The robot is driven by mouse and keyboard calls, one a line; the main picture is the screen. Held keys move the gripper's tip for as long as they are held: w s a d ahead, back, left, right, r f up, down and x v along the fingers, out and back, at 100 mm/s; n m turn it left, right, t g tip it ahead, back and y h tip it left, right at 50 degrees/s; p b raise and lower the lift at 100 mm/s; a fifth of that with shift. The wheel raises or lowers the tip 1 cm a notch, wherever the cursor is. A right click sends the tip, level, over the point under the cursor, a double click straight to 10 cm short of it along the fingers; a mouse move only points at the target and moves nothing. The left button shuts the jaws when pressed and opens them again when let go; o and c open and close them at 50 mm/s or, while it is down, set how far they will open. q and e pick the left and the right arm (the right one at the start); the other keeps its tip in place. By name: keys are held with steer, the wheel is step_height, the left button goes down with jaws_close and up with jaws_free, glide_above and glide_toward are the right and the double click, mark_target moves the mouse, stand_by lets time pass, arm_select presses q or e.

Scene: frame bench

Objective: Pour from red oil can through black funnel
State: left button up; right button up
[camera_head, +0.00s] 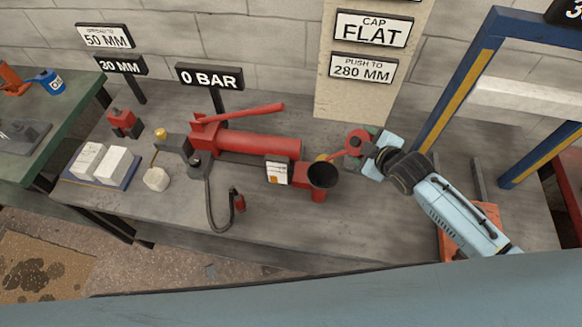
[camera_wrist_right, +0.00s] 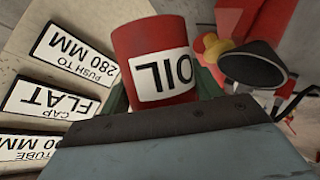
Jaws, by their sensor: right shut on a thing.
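The red oil can (camera_head: 356,141) is held in my right gripper (camera_head: 370,149), right of the black funnel (camera_head: 322,174). Its thin red spout points left toward the funnel's rim. In the right wrist view the can (camera_wrist_right: 152,45) fills the middle, its white OIL label upside down, with the jaws on both sides. The funnel (camera_wrist_right: 252,62) stands right of it there, wide mouth up, on the red hand pump (camera_head: 258,146). Whether the spout tip is over the mouth, and any oil flow, I cannot tell. My left gripper is out of view.
A sign reading 0 BAR (camera_head: 210,77) stands behind the pump. A black hose (camera_head: 210,205) lies at the pump's front left. White blocks (camera_head: 103,165) sit on a blue tray at left. A blue press frame (camera_head: 462,80) rises at right. The bench front is mostly clear.

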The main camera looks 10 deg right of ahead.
steer(key=shift+r, duration=0.1)
steer(key=shift+a+r+p, duration=0.1)
steer(key=shift+r+p, duration=0.4)
steer(key=shift+p, duration=0.25)
steer(key=shift+n+h, duration=0.3)
steer(key=shift+a+r+p, duration=0.1)
steer(key=shift+r+p, duration=0.15)
steer(key=shift+p, duration=0.2)
steer(key=shift+r, duration=0.1)
steer(key=shift+s+a+r+n+t+h+p, duration=0.15)
steer(key=shift+r+n+t+h+p, duration=0.2)
steer(key=shift+h+p, duration=0.2)
